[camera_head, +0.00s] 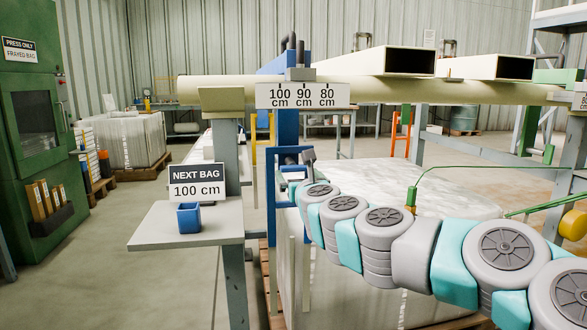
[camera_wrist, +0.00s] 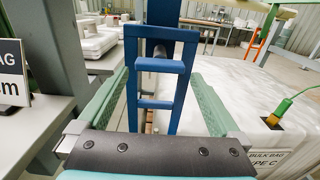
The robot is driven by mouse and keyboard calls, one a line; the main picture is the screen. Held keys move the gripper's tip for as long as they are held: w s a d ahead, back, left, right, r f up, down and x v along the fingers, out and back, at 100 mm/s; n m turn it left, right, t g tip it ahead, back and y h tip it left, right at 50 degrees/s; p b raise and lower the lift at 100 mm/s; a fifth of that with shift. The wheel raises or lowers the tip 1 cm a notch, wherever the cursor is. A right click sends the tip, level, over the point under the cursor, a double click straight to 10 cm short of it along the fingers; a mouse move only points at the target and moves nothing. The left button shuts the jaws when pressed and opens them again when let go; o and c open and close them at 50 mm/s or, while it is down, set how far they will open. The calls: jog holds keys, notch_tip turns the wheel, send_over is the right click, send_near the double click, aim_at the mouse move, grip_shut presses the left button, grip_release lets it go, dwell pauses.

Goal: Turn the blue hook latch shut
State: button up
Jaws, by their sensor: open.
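A blue rectangular frame with crossbars (camera_wrist: 160,66) stands upright in the middle of the wrist view, in front of a blue post (camera_wrist: 162,15). In the head view the blue frame (camera_head: 271,200) is beside the blue post (camera_head: 288,130), under the beam. It is the blue fitting nearest my gripper; its hook shape and whether it is latched cannot be told. My gripper (camera_wrist: 163,82) is open, its two green fingers on either side of the frame's lower part, with no clear contact. In the head view my gripper (camera_head: 293,184) is small and partly hidden by my arm.
A large white bulk bag (camera_head: 400,180) is right of the post. A cream beam (camera_head: 225,90) with a length sign (camera_head: 302,95) crosses above. A grey shelf (camera_head: 150,232) holds a blue cup (camera_head: 189,218) and a "NEXT BAG 100 cm" sign (camera_head: 197,182) at left. Open floor lies left of the shelf.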

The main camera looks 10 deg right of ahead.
aim_at(295, 170)
jog(key=shift+w+r, duration=0.1)
jog(key=shift+w, duration=2.5)
jog(key=c, duration=1.1)
